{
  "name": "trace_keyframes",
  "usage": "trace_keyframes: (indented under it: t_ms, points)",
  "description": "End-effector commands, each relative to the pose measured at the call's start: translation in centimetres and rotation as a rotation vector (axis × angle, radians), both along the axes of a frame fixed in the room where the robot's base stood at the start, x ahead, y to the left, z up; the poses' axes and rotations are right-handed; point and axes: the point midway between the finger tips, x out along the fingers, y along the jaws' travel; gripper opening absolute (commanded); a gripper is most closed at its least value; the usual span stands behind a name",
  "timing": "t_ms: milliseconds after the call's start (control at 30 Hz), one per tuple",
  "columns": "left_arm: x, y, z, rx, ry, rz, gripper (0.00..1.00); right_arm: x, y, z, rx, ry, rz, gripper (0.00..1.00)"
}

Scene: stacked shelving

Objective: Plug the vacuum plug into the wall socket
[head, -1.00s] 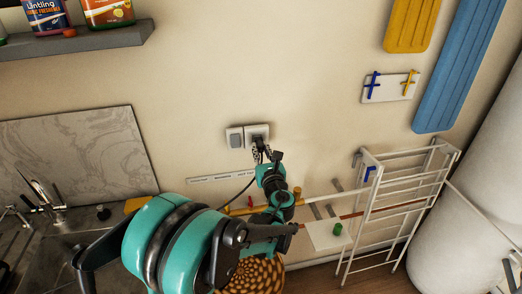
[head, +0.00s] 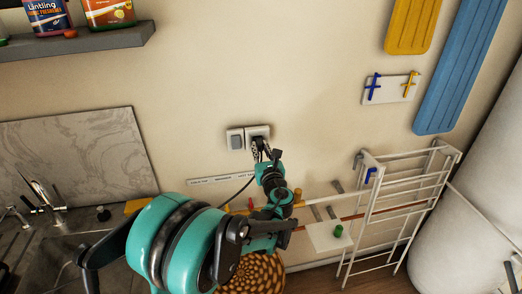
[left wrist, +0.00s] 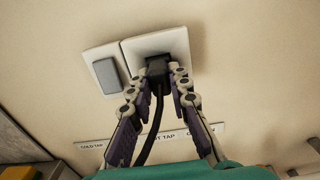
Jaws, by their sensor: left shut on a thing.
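The wall socket (head: 257,132) is a white square plate on the wall, beside a switch plate with a grey rocker. It also shows in the left wrist view (left wrist: 180,42). The black vacuum plug (left wrist: 157,68) sits at the socket face, its front end hidden within the socket recess. Its black cord (left wrist: 150,130) hangs down between my fingers. My left gripper (left wrist: 160,76) is shut on the plug, one finger on each side, right at the socket. In the head view the left gripper (head: 262,152) covers most of the plug. My right gripper is not in view.
The switch plate (head: 235,139) adjoins the socket on the left. A label strip (head: 215,180) runs below. A white drying rack (head: 385,205) stands to the right, a shelf (head: 75,42) is at upper left, and a sink tap (head: 42,200) is at lower left.

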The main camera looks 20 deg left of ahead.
Motion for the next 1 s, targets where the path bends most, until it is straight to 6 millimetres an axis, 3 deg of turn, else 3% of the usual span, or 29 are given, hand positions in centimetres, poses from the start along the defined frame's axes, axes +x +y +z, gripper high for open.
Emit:
trace_keyframes:
  t_ms: [600,633,700,1000]
  points:
    - [1.2,1.0,0.0,0.0,0.0,0.002,0.0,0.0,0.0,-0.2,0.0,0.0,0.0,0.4]
    - [1.3,1.0,0.0,0.0,0.0,0.002,0.21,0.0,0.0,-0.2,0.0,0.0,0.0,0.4]
    - [1.2,1.0,0.0,0.0,0.0,0.001,0.39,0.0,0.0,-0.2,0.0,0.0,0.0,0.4]
    - [1.2,0.9,0.0,0.0,0.0,0.001,0.42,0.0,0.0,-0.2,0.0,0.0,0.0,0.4]
